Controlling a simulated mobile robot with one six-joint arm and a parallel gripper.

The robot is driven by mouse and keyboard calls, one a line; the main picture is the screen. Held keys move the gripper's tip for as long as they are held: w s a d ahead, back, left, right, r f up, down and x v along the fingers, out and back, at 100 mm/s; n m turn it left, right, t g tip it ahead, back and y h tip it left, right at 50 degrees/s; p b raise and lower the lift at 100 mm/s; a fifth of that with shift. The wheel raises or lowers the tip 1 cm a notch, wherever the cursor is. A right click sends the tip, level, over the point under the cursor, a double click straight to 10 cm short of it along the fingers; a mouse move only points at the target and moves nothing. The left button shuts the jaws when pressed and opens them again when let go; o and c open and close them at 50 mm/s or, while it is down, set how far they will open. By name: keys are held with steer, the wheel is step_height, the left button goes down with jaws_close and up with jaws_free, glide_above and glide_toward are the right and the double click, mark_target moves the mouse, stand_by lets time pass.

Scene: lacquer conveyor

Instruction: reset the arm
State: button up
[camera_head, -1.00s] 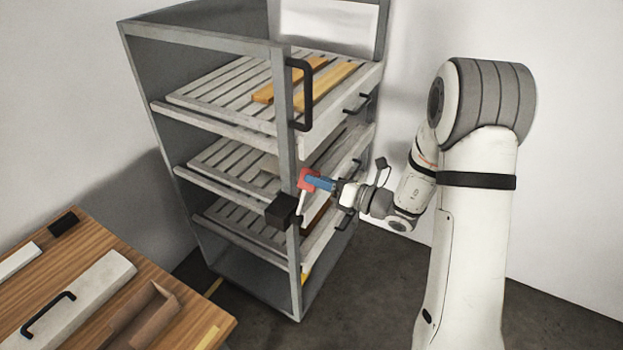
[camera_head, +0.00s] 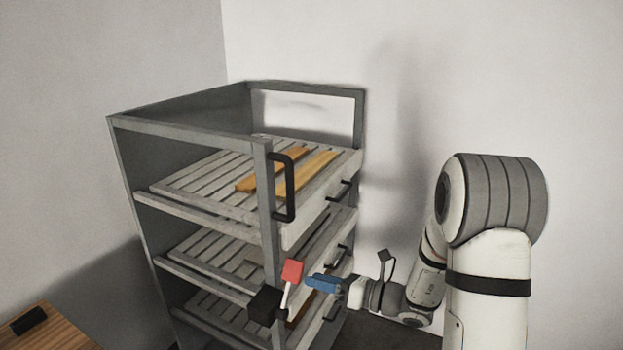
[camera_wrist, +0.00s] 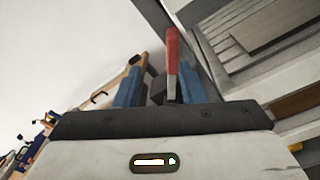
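My gripper (camera_head: 312,281) has blue fingers and is beside the front post of the grey rack (camera_head: 190,130). In the wrist view, my gripper (camera_wrist: 159,68) has its fingers apart with nothing held. A red-ended lever (camera_head: 292,271) stands tilted on a black box (camera_head: 266,303) at the rack's post. The head view shows a small gap between the red end and my fingertips. In the wrist view, the red lever (camera_wrist: 172,60) appears ahead, between the fingers in the picture.
The rack holds slatted trays with black handles; wooden strips (camera_head: 290,175) lie on the top tray (camera_head: 185,178). A wooden table (camera_head: 50,335) with a black object (camera_head: 28,320) is at the lower left.

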steer(key=s+a+r+n+g+h, duration=0.1)
steer(key=s+r+n+g+h, duration=0.2)
steer(key=s+n+g+h, duration=0.85)
steer(key=s+d+r+n+t+h, duration=0.1)
steer(key=s+d+n+t+h, duration=0.1)
steer(key=s+d+n, duration=0.3)
steer(key=s+d+r+n+t+h, duration=0.2)
steer(key=s+d+n+t, duration=0.3)
steer(key=d+n, duration=0.3)
steer(key=n, duration=0.4)
steer(key=shift+s, duration=0.15)
